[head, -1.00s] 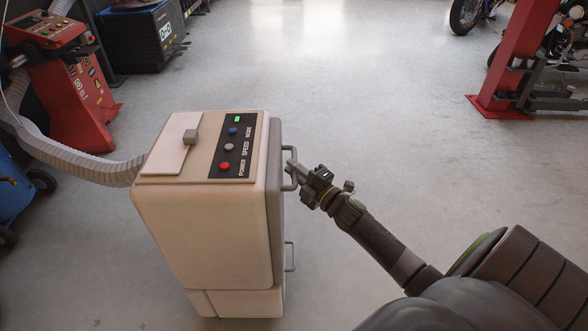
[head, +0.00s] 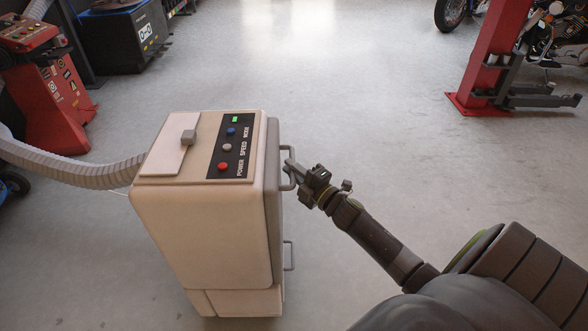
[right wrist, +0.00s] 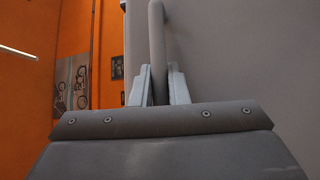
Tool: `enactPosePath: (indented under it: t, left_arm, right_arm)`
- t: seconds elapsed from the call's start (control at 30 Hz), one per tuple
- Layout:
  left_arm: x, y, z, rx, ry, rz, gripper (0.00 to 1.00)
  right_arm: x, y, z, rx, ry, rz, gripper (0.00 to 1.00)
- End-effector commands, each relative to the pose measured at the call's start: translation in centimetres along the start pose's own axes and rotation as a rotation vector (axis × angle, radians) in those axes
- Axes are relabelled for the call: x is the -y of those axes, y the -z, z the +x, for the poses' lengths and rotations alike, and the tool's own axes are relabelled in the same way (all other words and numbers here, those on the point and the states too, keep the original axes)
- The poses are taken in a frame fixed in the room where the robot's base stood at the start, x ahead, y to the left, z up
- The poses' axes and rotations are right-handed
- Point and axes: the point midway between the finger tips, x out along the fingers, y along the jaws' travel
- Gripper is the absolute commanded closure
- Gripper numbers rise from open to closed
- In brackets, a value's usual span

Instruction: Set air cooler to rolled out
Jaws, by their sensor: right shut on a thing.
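The beige air cooler (head: 205,240) stands upright on the floor left of centre in the head view. Its top has a dark control panel (head: 232,146) with a lit green display, and a knob on a flap. A grey upper handle (head: 291,155) and a lower handle (head: 290,255) stick out from its right side. My right gripper (head: 290,169) is shut on the upper handle. In the right wrist view the fingers (right wrist: 160,85) sit on either side of the upright handle bar (right wrist: 156,40). My left gripper is not in view.
A ribbed grey hose (head: 75,168) runs from the cooler to the left. A red machine (head: 50,95) and a black box (head: 122,38) stand at the back left. A red lift post (head: 490,70) stands at the back right. The middle floor is clear.

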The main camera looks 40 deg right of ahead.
Motion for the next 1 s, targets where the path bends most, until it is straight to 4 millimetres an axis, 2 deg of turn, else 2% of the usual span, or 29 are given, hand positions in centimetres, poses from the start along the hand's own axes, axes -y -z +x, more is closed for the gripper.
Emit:
enactPosePath:
  t: [0.17, 0.2, 0.37, 0.73, 0.87, 1.0]
  left_arm:
    - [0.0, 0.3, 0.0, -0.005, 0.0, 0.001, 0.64]
    - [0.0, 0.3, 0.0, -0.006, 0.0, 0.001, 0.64]
    - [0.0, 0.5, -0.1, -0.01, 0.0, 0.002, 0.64]
    - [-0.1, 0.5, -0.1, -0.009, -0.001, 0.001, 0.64]
    - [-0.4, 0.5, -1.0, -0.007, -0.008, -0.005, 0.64]
    - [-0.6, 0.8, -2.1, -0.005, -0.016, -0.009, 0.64]
  right_arm:
    - [0.2, 0.0, -0.1, 0.0, 0.003, 0.0, 1.0]
    - [0.2, 0.0, -0.1, 0.0, 0.003, 0.0, 0.84]
    - [0.1, 0.0, -0.1, -0.001, 0.001, -0.001, 0.64]
    - [0.1, 0.0, -0.6, -0.001, 0.001, -0.002, 0.64]
    - [0.2, 0.0, -2.2, -0.001, 0.002, -0.003, 0.64]
    - [0.3, 0.0, -5.0, -0.002, 0.004, -0.003, 0.64]
